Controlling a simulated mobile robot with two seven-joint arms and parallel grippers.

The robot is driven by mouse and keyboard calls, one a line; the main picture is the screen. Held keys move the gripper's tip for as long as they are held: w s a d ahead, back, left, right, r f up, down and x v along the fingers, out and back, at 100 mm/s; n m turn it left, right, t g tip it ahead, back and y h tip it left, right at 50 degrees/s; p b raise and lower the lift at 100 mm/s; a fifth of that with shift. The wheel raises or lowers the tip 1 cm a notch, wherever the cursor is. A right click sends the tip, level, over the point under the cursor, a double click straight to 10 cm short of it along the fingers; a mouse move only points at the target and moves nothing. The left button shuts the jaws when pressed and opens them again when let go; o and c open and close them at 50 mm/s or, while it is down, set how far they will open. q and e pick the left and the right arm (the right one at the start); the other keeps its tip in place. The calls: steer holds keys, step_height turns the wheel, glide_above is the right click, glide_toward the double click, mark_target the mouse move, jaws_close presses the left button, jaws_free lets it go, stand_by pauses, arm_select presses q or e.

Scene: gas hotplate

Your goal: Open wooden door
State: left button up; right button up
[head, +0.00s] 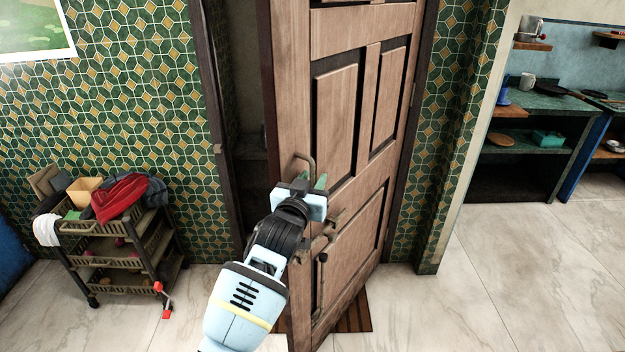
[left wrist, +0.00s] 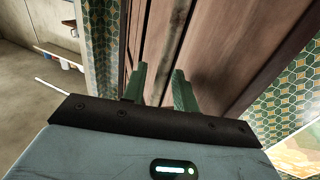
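The brown panelled wooden door (head: 340,110) stands ajar, its left edge swung out from the dark frame (head: 217,148) towards me, leaving a gap. A thin metal handle (head: 306,160) curves out near that edge. My left gripper (head: 318,184) is at the handle, hiding part of it. In the left wrist view, the green fingers of my left gripper (left wrist: 159,88) are apart. A brownish bar (left wrist: 172,45) runs through the space between them, close to the door face (left wrist: 220,45). I cannot tell whether the fingers touch it. My right gripper is not in view.
A cart (head: 120,250) with cloths and baskets stands left of the doorway. A slatted mat (head: 355,315) lies under the door. The marble floor (head: 480,300) to the right is clear. Kitchen counters (head: 530,125) stand farther right.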

arm_select(q)
steer(key=v, duration=0.7)
steer(key=shift+s+p, duration=0.15)
steer(key=shift+p, duration=0.25)
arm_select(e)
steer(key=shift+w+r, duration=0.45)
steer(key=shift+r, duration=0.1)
arm_select(q)
steer(key=shift+r, duration=0.1)
steer(key=shift+c, duration=0.3)
